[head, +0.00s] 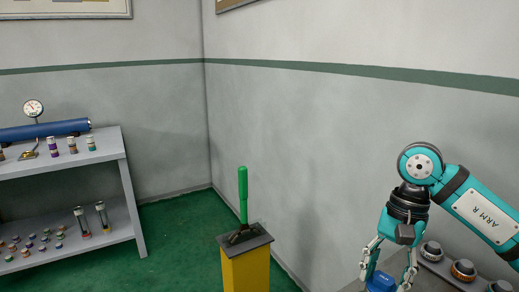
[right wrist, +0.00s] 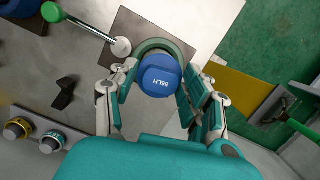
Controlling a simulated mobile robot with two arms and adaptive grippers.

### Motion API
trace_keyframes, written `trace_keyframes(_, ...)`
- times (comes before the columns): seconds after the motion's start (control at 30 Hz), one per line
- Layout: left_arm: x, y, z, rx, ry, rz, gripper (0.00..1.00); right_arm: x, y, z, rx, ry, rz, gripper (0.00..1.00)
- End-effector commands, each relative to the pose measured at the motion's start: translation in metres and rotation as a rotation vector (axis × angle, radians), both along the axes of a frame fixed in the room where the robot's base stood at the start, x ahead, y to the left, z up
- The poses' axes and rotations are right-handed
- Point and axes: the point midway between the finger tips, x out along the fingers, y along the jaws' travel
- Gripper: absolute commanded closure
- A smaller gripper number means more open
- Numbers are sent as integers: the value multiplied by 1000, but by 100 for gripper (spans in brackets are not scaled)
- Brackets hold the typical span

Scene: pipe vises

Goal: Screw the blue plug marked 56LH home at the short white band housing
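The blue plug marked 56LH (right wrist: 160,75) sits between the fingers of my right gripper (right wrist: 158,92) in the right wrist view, its lettered top toward the camera. A dark green ring-shaped part (right wrist: 165,45) curves around its far side. In the head view the blue plug (head: 381,283) shows at the bottom edge, between the fingertips of my right gripper (head: 388,275). The fingers stand on both sides of the plug, apparently with narrow gaps. I cannot make out a white band on a housing; the part beneath the plug is hidden. My left gripper is out of view.
A green-knobbed bar (right wrist: 85,29) lies near the plug. Several ringed knobs (head: 463,270) line the grey bench. A yellow post (head: 246,270) carries an upright green-handled lever (head: 243,195). A grey shelf (head: 128,195) at left holds a blue pipe, a gauge and several plugs.

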Motion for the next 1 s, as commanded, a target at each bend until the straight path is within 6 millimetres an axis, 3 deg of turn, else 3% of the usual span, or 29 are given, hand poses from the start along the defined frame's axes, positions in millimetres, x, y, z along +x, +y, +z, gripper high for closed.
trace_keyframes(0.17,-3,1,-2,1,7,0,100,0,0,0,1,-3,-88,52)
trace_keyframes(0.6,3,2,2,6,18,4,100,1,2,1,0,-5,-824,52)
trace_keyframes(0.9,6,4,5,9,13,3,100,2,2,1,1,-4,-906,52)
trace_keyframes(1.0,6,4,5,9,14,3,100,2,2,1,1,-4,-905,62)
